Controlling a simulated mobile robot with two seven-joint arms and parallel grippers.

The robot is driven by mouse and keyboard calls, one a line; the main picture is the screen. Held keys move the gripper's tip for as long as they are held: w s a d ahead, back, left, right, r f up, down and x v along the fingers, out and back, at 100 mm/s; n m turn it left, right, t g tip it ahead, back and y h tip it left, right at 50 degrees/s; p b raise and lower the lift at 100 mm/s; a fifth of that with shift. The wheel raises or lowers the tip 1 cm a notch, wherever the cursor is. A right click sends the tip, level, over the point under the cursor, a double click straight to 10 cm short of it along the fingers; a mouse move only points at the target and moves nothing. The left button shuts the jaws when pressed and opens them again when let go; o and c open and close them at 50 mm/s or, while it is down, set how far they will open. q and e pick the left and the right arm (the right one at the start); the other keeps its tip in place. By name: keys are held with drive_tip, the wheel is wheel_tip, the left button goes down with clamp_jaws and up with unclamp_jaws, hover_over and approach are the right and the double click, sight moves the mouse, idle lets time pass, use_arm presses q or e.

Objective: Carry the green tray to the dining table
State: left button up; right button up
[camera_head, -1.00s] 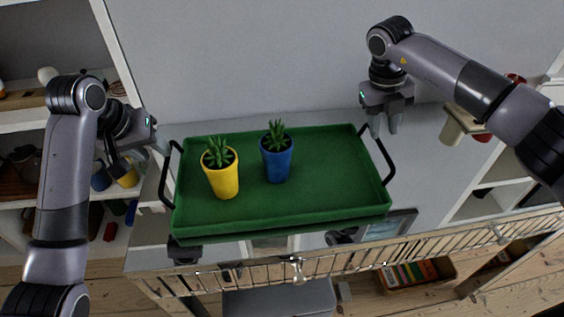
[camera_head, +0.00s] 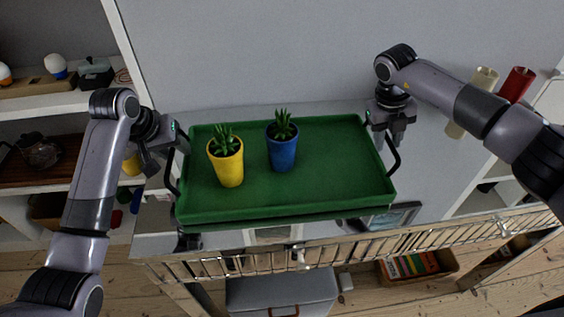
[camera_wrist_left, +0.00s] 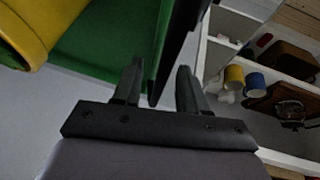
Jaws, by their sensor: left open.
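The green tray (camera_head: 330,190) rests on a light surface with a railing along its near side. It carries a yellow pot (camera_head: 230,170) and a blue pot (camera_head: 282,154), each with a spiky plant, both upright. It has a black handle at each end. My left gripper (camera_head: 176,146) is at the left handle (camera_head: 170,172). In the left wrist view its fingers (camera_wrist_left: 160,85) stand apart, with the dark handle (camera_wrist_left: 178,50) between them. My right gripper (camera_head: 393,136) is at the right handle (camera_head: 394,158), fingers apparently apart; its exact fit around the handle is unclear.
A slatted railing (camera_head: 350,245) runs along the near side. White shelves (camera_head: 60,110) with small items stand at the left. Red and cream cylinders (camera_head: 516,84) are behind my right arm. A grey box (camera_head: 280,292) and a box of books (camera_head: 415,266) are below.

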use_arm(q)
drive_tip(key=shift+f, duration=0.1)
use_arm(e)
drive_tip(key=shift+f, duration=0.1)
use_arm(q)
clamp_jaws()
use_arm(e)
clamp_jaws()
idle(1.0)
use_arm(q)
drive_tip(key=shift+w+r, duration=0.15)
drive_tip(key=shift+r, duration=0.1)
use_arm(e)
drive_tip(key=shift+w+r, duration=0.1)
drive_tip(key=shift+r, duration=0.1)
